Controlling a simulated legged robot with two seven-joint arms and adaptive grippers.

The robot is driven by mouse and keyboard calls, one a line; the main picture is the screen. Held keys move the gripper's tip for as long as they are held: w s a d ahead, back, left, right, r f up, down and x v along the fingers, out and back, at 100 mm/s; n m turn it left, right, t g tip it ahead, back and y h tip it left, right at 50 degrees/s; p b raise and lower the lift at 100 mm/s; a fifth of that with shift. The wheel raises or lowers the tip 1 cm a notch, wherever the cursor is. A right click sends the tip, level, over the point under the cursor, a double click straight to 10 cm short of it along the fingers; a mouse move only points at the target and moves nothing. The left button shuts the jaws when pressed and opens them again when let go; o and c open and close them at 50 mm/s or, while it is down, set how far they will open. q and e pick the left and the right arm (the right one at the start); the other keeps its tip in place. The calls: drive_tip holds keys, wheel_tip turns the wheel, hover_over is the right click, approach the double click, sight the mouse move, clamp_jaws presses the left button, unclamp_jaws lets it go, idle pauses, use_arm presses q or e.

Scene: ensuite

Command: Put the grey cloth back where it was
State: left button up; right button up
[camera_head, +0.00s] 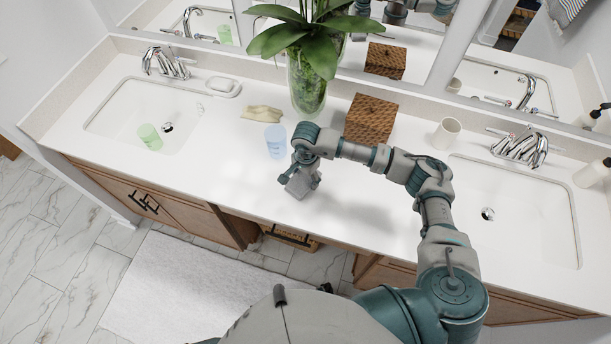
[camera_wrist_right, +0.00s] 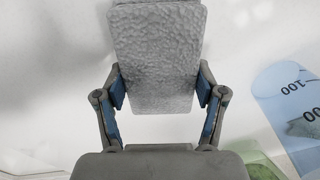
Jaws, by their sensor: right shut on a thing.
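The grey cloth (camera_head: 301,186) looks like a small folded, textured block in the head view. My right gripper (camera_head: 297,172) is shut on it above the white counter, in front of the clear blue cup. In the right wrist view the cloth (camera_wrist_right: 155,50) stands between the two fingers of the gripper (camera_wrist_right: 161,88), which press on its sides. I cannot tell from these views whether the cloth touches the counter. My left gripper is not in view.
The blue cup (camera_head: 276,140) is close beside my right gripper. A green cup (camera_head: 150,136) is in the left sink (camera_head: 110,112). The counter front is clear.

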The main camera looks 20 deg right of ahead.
sight(306, 177)
drive_tip(key=shift+f, duration=0.15)
drive_tip(key=o, duration=1.1)
wheel_tip(306, 177, up, 12)
drive_tip(key=shift+b, duration=0.35)
drive_tip(key=shift+s, duration=0.15)
